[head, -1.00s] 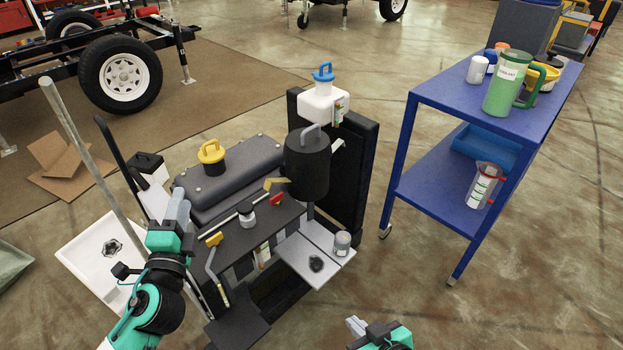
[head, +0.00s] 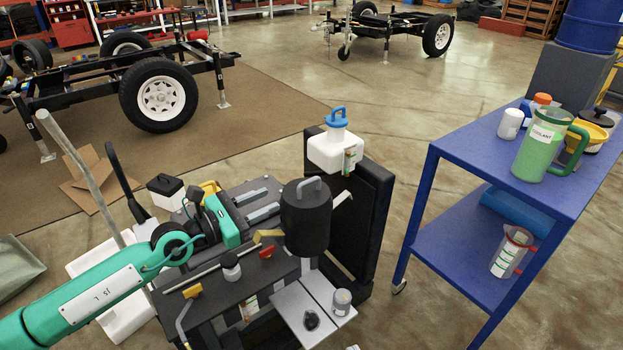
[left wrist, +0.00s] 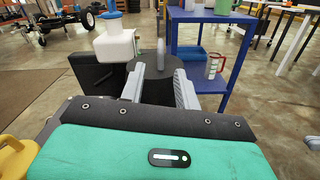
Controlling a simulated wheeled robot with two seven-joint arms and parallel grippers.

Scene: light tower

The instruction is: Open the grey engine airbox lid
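The airbox appears to be the dark grey-black cylinder (head: 306,222) on the engine stand; its lid carries a grey loop handle (head: 309,187). The lid looks shut. My left gripper (head: 273,200) is open and empty, left of the cylinder and pointing towards it, with a gap before the handle. In the left wrist view, the handle (left wrist: 161,52) and cylinder (left wrist: 158,88) show between and beyond the two spread fingers (left wrist: 160,72). Only a small grey tip of my right gripper (head: 352,348) shows at the bottom edge.
A white reservoir with a blue cap (head: 338,150) stands behind the cylinder on a black panel (head: 370,205). A grey plate (head: 300,310) holds a small can (head: 341,300). A yellow cap (head: 209,188) sits behind my left wrist. A blue cart (head: 470,140) stands right.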

